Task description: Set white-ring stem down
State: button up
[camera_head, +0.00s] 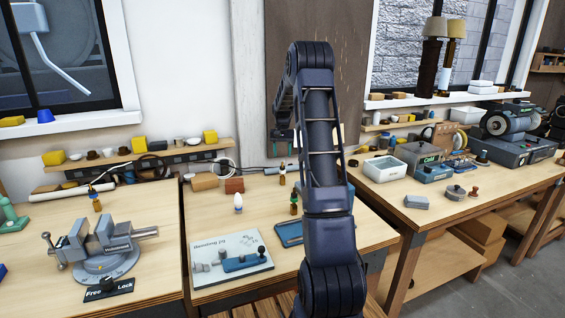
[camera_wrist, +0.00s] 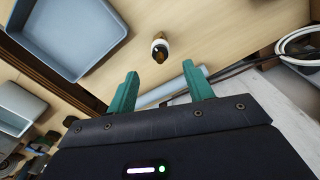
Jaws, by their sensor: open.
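The white-ring stem (camera_wrist: 160,47) shows in the wrist view as a small dark piece with a pale ring, on the wooden bench top. It lies just beyond my gripper (camera_wrist: 160,69), in line with the gap between the fingertips. My gripper's two green fingers are spread apart, and nothing shows between them. In the head view a small brown stem with a light band (camera_head: 282,174) stands on the middle bench, left of my arm. It looks like the same stem.
A blue-grey tray (camera_wrist: 72,28) lies near the stem, left in the wrist view. Pale cable (camera_wrist: 298,45) lies at the right.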

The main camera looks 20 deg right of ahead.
notch_tip(320, 180, up, 3)
jog(key=shift+s+a+r, duration=0.1)
jog(key=shift+r, duration=0.05)
jog(key=s+a+r+n+t, duration=0.1)
jog(key=s+a+r, duration=0.4)
jog(key=s+r, duration=0.45)
jog(key=s+a+r+n+t, duration=0.1)
jog(key=s+a+r, duration=0.45)
jog(key=s, duration=0.75)
jog(key=s+a+f+n+t, duration=0.1)
jog(key=s+a, duration=0.2)
jog(key=s, duration=1)
jog(key=s+a+f+n+t, duration=0.1)
jog(key=s+a, duration=0.1)
jog(key=s, duration=1.2)
jog(key=shift+s+a+f+n+t, duration=0.2)
jog(key=shift+a+f+n+t, duration=0.1)
jog(key=shift+a, duration=0.1)
